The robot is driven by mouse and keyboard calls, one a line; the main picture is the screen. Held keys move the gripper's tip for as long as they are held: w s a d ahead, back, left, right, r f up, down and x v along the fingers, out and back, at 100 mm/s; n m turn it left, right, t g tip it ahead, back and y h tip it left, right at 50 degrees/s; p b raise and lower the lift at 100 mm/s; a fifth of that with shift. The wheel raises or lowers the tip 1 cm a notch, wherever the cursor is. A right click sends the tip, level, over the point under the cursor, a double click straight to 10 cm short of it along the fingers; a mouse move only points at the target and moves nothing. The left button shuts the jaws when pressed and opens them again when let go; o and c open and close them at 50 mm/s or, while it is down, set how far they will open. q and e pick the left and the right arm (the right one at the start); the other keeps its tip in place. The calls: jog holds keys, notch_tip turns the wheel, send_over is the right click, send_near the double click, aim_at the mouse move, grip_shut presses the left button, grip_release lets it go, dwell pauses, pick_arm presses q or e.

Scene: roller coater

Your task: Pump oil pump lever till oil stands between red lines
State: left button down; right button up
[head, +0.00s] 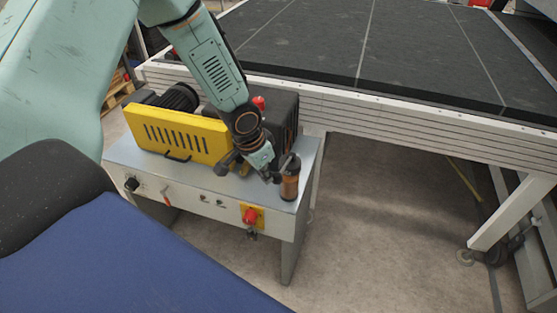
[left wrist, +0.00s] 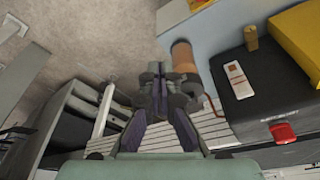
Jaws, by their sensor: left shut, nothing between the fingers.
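My left gripper (head: 268,176) is shut, pointing down over the right end of the grey machine cabinet. It also shows in the left wrist view (left wrist: 158,78), with its fingers together and nothing seen between them. An amber-brown oil cylinder with a dark cap (head: 289,183) stands upright on the cabinet's right front corner, just right of the gripper. In the left wrist view the cylinder (left wrist: 184,57) is beside the fingertips. I cannot clearly make out the pump lever; the gripper hides part of that area. The oil level and red lines are too small to read. My right gripper is not in view.
The grey cabinet (head: 225,184) carries a yellow guard (head: 180,135) and a black box (left wrist: 262,100) with a red cap (left wrist: 283,133). A red switch (head: 250,215) is on its front. A large dark-topped table (head: 400,50) stands behind.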

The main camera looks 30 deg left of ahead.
pick_arm(q)
jog(key=shift+f, duration=0.1)
jog(key=v, duration=1.2)
jog(key=shift+s, duration=0.1)
dwell(0.9)
